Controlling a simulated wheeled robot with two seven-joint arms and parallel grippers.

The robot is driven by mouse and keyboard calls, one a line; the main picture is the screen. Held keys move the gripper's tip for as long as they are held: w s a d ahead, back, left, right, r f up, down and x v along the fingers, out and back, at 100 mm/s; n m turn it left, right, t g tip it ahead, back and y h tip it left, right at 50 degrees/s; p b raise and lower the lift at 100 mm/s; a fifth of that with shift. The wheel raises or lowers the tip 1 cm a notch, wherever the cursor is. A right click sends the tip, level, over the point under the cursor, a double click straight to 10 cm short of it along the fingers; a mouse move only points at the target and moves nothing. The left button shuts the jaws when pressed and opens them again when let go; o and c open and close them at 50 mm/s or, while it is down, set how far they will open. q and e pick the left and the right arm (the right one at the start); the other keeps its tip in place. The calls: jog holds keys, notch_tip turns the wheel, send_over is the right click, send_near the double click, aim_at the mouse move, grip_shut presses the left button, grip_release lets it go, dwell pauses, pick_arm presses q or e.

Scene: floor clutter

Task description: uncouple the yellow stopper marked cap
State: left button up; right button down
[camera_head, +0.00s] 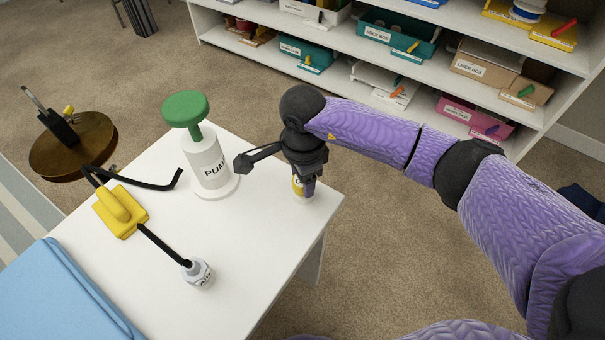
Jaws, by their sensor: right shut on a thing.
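A white pump (208,162) with a green knob (186,108) stands upright to the left of the gripper. My left gripper is not in view.
A yellow block (120,212) with black hoses lies on the white table (230,255). One hose ends in a white labelled fitting (198,272). A light blue folded thing (62,295) covers the front left. A shelf (340,45) with labelled boxes stands behind, across open carpet.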

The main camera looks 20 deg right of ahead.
jog(key=shift+f, duration=0.25)
jog(key=shift+c, duration=0.2)
grip_release()
jog(key=shift+r, duration=0.3)
notch_tip(320, 180, up, 10)
jog(key=p, duration=0.3)
jog(key=shift+f, duration=0.25)
